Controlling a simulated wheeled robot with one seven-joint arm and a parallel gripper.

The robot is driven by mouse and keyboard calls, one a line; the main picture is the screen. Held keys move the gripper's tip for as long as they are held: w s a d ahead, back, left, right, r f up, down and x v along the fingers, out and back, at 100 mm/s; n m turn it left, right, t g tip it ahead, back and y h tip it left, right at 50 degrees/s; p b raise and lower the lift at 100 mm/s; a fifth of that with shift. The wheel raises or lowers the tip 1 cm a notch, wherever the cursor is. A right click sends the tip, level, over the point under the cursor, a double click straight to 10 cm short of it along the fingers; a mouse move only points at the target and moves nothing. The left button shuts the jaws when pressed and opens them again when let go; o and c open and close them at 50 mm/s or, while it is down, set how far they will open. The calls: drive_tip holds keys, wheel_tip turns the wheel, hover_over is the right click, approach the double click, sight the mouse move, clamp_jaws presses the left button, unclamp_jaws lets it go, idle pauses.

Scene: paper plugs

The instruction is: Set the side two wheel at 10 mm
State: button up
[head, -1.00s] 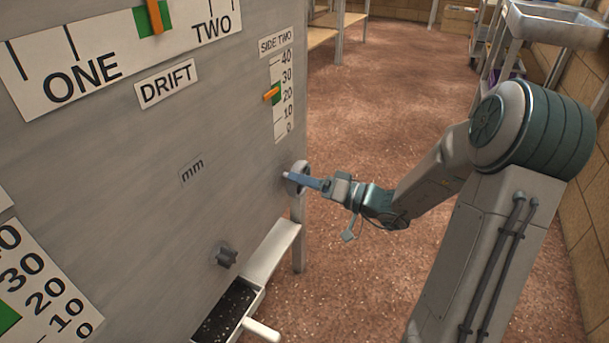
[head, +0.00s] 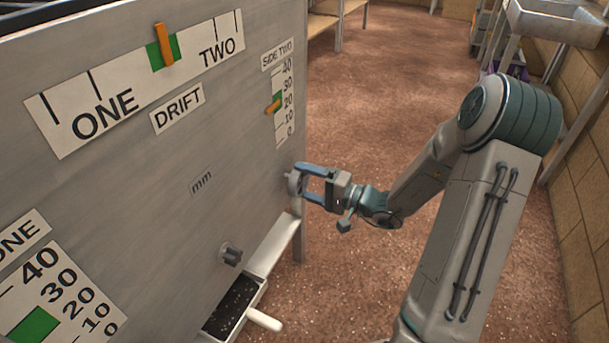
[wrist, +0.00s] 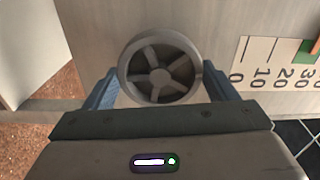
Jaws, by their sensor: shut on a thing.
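The side two wheel (head: 293,184) is a grey spoked handwheel on the right edge of the grey panel. It fills the middle of the wrist view (wrist: 160,77). My gripper (head: 302,183) is shut on its rim, one blue finger on each side. The side two scale (head: 284,118) above it runs from 0 to 40. In the wrist view the scale (wrist: 262,60) is cut off at the right.
The panel also carries the drift scale (head: 110,102), a side one scale (head: 60,285) and a small dark knob (head: 231,254). A white-handled tray (head: 262,290) juts out below. A metal sink stand (head: 555,25) is at the back right. The floor between is clear.

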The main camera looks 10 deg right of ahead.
drive_tip(key=m+p, duration=0.3)
drive_tip(key=shift+r+m, duration=0.1)
drive_tip(key=shift+m, duration=0.2)
drive_tip(key=m+p, duration=0.3)
drive_tip(key=shift+m, duration=0.4)
drive_tip(key=m+p, duration=0.6)
drive_tip(key=shift+m, duration=0.4)
drive_tip(key=shift+f, duration=0.2)
drive_tip(key=o, duration=1)
drive_tip(key=shift+r, duration=0.1)
drive_tip(key=shift+d, duration=0.15)
